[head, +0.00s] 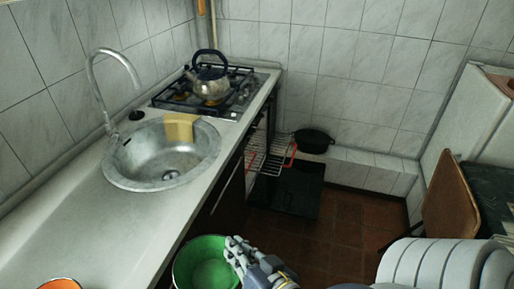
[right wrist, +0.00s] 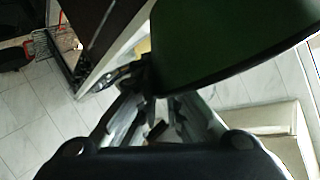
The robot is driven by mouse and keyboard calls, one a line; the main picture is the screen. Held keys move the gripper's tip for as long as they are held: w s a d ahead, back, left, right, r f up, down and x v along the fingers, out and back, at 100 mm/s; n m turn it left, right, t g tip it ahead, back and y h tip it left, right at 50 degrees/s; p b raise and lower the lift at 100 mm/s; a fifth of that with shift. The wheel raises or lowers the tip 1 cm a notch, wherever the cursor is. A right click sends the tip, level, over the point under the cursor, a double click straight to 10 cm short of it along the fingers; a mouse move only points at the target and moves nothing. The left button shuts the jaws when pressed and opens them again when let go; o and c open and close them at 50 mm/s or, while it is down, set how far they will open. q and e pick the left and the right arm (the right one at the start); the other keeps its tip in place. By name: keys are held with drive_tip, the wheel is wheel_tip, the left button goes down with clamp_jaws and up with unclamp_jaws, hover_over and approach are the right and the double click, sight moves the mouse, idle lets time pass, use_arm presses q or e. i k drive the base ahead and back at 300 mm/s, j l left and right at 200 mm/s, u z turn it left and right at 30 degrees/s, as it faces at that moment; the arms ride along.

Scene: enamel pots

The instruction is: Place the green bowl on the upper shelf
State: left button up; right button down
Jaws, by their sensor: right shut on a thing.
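The green bowl (head: 203,268) is at the bottom of the head view, in front of the counter's edge, with its open side facing up. My right gripper (head: 236,250) is shut on the bowl's right rim. In the right wrist view the bowl (right wrist: 225,45) looks dark green and fills the upper right, with the fingers (right wrist: 150,85) at its edge. Wire shelves with red edges (head: 268,160) stick out at the open oven; a red-edged rack (right wrist: 42,42) also shows in the wrist view. My left gripper is out of view.
The counter (head: 85,225) holds a sink (head: 165,165) with a tap, and an orange bowl (head: 60,284) at the near edge. A kettle (head: 211,84) stands on the stove. A black pot (head: 314,141) sits on the tiled ledge. A brown wooden panel (head: 450,200) stands at right.

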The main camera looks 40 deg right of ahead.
sight(258, 148)
drive_tip(key=i+l, duration=0.15)
drive_tip(key=l, duration=0.3)
drive_tip(key=i+l+u, duration=0.1)
drive_tip(key=l, duration=0.35)
drive_tip(key=i+l, duration=0.2)
drive_tip(key=l, duration=0.3)
drive_tip(key=i+l+u, duration=0.15)
drive_tip(key=l, duration=0.3)
drive_tip(key=i+l, duration=0.15)
drive_tip(key=l, duration=0.3)
drive_tip(key=i+l+u, duration=0.1)
drive_tip(key=l, duration=0.4)
drive_tip(key=i+l, duration=0.15)
drive_tip(key=l, duration=0.35)
drive_tip(key=u, duration=0.05)
